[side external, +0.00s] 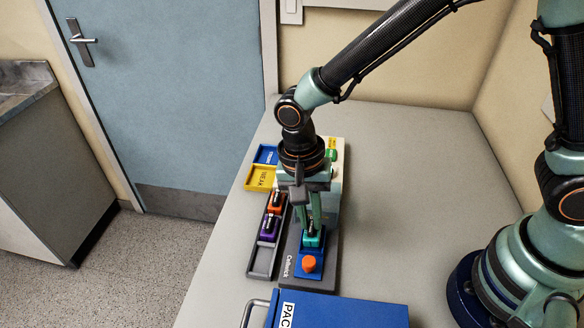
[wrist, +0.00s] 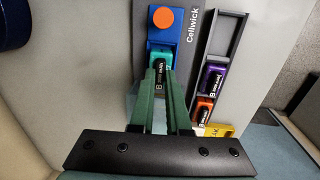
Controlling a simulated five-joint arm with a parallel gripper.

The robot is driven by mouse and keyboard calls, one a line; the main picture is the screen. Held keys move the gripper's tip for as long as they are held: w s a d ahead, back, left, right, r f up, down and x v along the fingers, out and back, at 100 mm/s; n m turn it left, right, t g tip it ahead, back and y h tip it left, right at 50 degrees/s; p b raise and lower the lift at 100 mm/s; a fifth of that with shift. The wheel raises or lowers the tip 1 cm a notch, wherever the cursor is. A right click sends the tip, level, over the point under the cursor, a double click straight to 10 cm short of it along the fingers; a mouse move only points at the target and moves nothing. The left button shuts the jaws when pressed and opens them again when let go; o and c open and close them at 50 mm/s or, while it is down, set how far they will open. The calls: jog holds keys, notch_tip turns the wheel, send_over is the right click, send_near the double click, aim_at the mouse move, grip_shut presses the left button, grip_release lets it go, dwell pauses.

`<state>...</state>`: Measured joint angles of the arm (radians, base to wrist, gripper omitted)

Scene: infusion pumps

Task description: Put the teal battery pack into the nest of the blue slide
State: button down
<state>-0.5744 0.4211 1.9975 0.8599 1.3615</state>
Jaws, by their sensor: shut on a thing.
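The teal battery pack (side external: 313,238) is between the fingertips of my gripper (side external: 313,224), at the nest of the blue slide (side external: 300,250). In the wrist view the pack (wrist: 159,64) shows just beyond the fingers of my gripper (wrist: 160,80), which are shut on it. The blue slide (wrist: 177,40) has an orange round knob (wrist: 163,17) beside the pack. The pack appears to be within the nest's outline; the fingers hide part of it, and I cannot tell whether it is fully seated.
A dark rack (side external: 262,262) left of the slide holds an orange pack (side external: 275,203) and a purple pack (side external: 268,229). Blue and yellow trays (side external: 262,178) lie behind it. A blue box (side external: 345,312) with a handle stands in front. The table is clear to the right.

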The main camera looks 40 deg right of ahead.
jog(key=shift+f, duration=0.55)
jog(key=c, duration=1.2)
grip_release()
jog(key=shift+r, duration=0.25)
jog(key=shift+r, duration=0.9)
jog(key=o, duration=0.5)
jog(key=shift+o, duration=0.2)
jog(key=shift+r, duration=0.1)
jog(key=shift+r, duration=1.1)
